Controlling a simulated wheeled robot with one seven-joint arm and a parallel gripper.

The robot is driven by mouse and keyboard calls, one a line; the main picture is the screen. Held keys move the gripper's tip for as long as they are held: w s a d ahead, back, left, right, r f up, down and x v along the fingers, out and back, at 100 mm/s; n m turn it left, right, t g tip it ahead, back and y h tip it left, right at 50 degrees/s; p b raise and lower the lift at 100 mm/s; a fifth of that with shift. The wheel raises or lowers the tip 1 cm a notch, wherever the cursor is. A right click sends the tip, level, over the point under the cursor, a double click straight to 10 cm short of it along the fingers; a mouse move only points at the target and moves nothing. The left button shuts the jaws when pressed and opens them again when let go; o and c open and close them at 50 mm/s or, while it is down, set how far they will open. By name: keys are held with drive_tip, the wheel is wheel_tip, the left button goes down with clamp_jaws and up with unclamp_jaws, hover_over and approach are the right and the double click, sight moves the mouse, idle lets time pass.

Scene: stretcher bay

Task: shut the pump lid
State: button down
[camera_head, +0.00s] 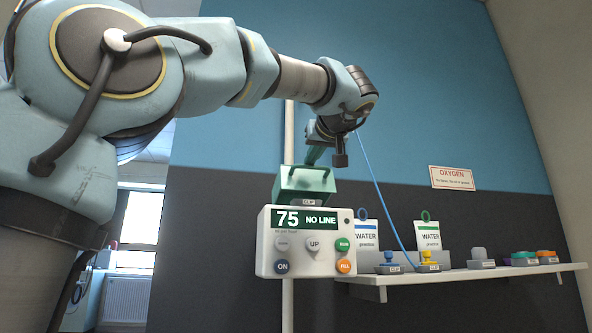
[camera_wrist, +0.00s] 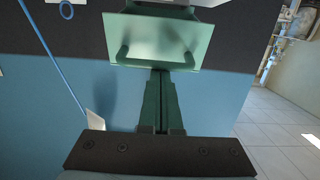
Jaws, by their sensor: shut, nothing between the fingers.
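The pump (camera_head: 306,262) is a white box on a pole, with a display reading 75 NO LINE and several buttons. In the wrist view the lid (camera_wrist: 155,35) shows close up with a dark green bar handle (camera_wrist: 150,65). My gripper (camera_head: 312,158) is above the lid, fingers together and empty. In the wrist view its fingertips (camera_wrist: 163,74) overlap the handle bar; I cannot tell whether they touch it.
A white shelf (camera_head: 470,273) at right holds several coloured clips. Two WATER bags (camera_head: 368,242) (camera_head: 428,240) hang above it. A thin blue line (camera_head: 385,200) rises from the shelf towards my wrist. An OXYGEN sign (camera_head: 452,177) is on the wall.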

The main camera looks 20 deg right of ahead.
drive_tip(key=shift+t, duration=0.8)
drive_tip(key=f+b, duration=0.1)
drive_tip(key=b, duration=0.2)
drive_tip(key=s+f+b, duration=0.1)
drive_tip(key=f+b, duration=0.1)
drive_tip(key=s+f+b, duration=0.1)
drive_tip(key=f+b, duration=0.1)
drive_tip(key=b, duration=0.1)
drive_tip(key=shift+s+a+b, duration=0.1)
drive_tip(key=shift+b, duration=0.25)
drive_tip(key=shift+f, duration=0.1)
